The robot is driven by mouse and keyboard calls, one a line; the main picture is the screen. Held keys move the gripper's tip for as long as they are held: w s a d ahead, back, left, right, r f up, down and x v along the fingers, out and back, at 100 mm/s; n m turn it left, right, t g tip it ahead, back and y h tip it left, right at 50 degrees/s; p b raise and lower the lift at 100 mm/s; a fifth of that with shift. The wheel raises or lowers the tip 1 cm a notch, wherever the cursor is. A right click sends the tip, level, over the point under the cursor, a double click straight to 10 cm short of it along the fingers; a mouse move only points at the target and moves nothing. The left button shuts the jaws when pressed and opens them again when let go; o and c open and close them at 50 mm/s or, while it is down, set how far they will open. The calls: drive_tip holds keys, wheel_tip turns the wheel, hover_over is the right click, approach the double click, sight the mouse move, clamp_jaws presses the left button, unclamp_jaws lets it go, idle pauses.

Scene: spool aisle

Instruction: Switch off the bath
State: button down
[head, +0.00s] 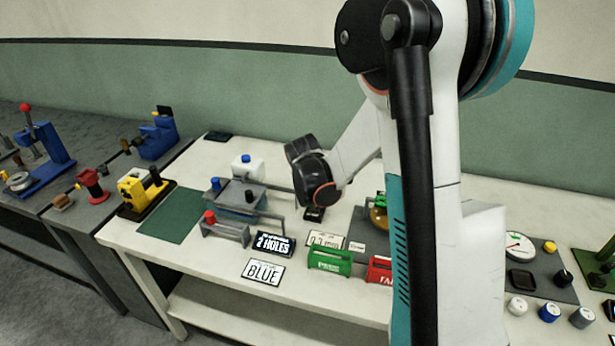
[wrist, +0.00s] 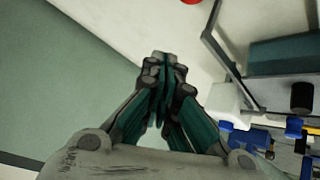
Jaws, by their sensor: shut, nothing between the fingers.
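The bath appears to be the blue-grey tank (head: 236,213) with a grey lid and frame, standing on the white bench in the head view. A blue knob and a black knob show on its top. What looks like part of it, a teal body (wrist: 285,55) beside a grey frame, is at the upper right in the wrist view. I cannot make out its switch. My gripper (wrist: 164,58) is shut and empty, its fingertips together to the left of that frame. In the head view the dark end of my arm is right of the bath; the fingers are not clear there.
A white bottle-like container (head: 248,167) with a blue cap stands behind the bath. A red-topped grey stand (head: 225,229) is in front. Signs reading "2 HOLES" (head: 274,244) and "BLUE" (head: 263,272), and a green holder (head: 330,261), are nearer. The green mat (head: 171,215) is clear.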

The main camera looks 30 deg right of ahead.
drive_tip(key=a+p+v, duration=0.1)
drive_tip(key=p+v, duration=0.2)
drive_tip(key=v, duration=0.6)
drive_tip(key=shift+s+a, duration=0.15)
drive_tip(key=shift+s, duration=0.1)
